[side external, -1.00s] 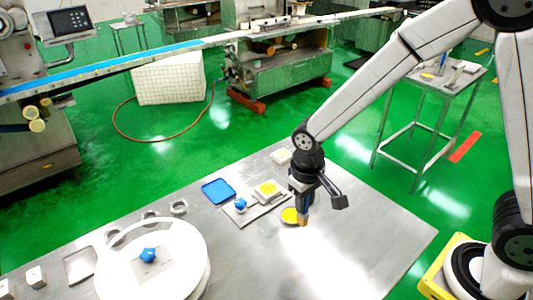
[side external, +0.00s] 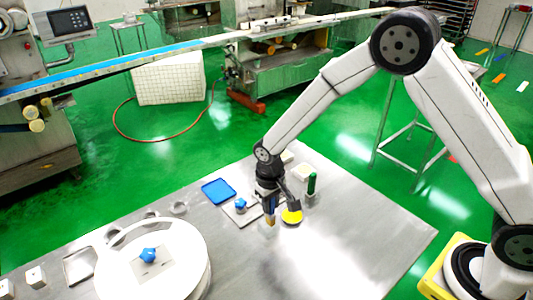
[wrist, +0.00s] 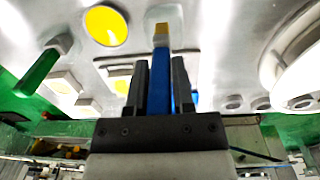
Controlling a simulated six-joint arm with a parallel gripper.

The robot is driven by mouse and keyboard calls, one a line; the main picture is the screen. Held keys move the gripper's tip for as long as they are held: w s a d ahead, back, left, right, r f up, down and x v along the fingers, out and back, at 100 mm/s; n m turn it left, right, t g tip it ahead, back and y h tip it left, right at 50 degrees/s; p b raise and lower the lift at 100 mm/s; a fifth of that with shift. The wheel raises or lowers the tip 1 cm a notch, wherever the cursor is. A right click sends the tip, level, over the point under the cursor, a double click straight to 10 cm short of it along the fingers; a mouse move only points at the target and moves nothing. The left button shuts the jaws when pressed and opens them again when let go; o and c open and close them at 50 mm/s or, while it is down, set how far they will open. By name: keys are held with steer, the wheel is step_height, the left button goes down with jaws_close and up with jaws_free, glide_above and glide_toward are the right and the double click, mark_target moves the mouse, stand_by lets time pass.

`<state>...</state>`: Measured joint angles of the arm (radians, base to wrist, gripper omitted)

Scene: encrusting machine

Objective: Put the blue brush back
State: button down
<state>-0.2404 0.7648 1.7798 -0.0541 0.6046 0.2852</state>
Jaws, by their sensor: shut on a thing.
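The blue brush (wrist: 160,80) is between the two fingers of my gripper (wrist: 160,70) in the wrist view, its tan bristle end (wrist: 161,32) pointing away from the palm. In the side view my gripper (side external: 270,190) is shut on the brush and holds it bristles down (side external: 270,219) over the metal table. It is left of a yellow disc (side external: 291,217) and right of a small board with a blue knob-like piece (side external: 240,205). Most of the handle is hidden by the gripper in the side view. I cannot tell whether the bristles touch the table.
A green-handled item (side external: 312,184) stands upright right of the gripper. A blue tray (side external: 218,191) lies behind the board. A large white round drum (side external: 185,245) with a blue star piece (side external: 149,255) takes the left. The table's right front (side external: 350,245) is clear.

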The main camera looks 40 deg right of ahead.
steer(key=shift+w+f, duration=0.1)
steer(key=shift+w+f, duration=0.25)
steer(key=shift+f, duration=1.55)
steer(key=shift+f, duration=0.15)
steer(key=shift+c, duration=2.4)
jaws_free()
steer(key=r, duration=1.2)
steer(key=shift+a+r, duration=0.15)
steer(key=shift+a, duration=0.1)
